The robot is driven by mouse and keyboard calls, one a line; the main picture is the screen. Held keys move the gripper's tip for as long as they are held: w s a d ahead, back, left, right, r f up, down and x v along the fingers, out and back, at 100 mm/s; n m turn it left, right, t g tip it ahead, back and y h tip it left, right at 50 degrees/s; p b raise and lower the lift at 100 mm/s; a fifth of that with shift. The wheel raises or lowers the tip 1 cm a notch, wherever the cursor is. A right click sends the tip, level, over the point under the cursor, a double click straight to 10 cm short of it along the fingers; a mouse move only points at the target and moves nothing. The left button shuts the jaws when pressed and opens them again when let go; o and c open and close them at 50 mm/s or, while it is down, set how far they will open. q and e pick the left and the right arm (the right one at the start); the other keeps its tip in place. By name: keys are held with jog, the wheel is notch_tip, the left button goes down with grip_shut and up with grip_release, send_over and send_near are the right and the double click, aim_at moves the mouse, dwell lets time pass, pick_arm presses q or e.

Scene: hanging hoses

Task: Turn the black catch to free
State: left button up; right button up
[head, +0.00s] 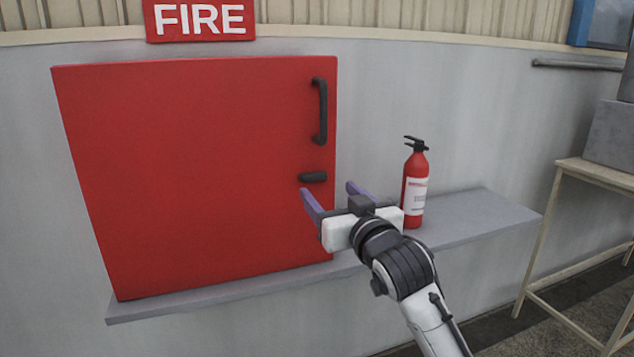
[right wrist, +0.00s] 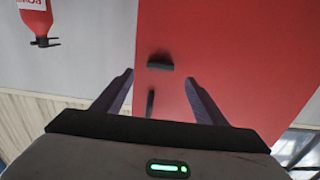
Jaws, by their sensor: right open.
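The black catch (head: 313,177) lies level on the red cabinet door (head: 190,170), near its right edge and below the black upright handle (head: 320,110). My left gripper is not in view.
A red fire extinguisher (head: 415,185) stands on the grey ledge (head: 480,213) right of the cabinet, close to my right gripper. A FIRE sign (head: 200,18) is above the door. A table (head: 598,175) bearing a grey box (head: 612,135) stands at far right.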

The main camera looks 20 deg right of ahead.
aim_at(315, 178)
jog(key=w, duration=0.8)
jog(key=shift+w+a, duration=0.1)
jog(key=shift+a, duration=0.1)
jog(key=shift+c, duration=0.5)
jog(key=c, duration=1)
jog(key=shift+o, duration=0.2)
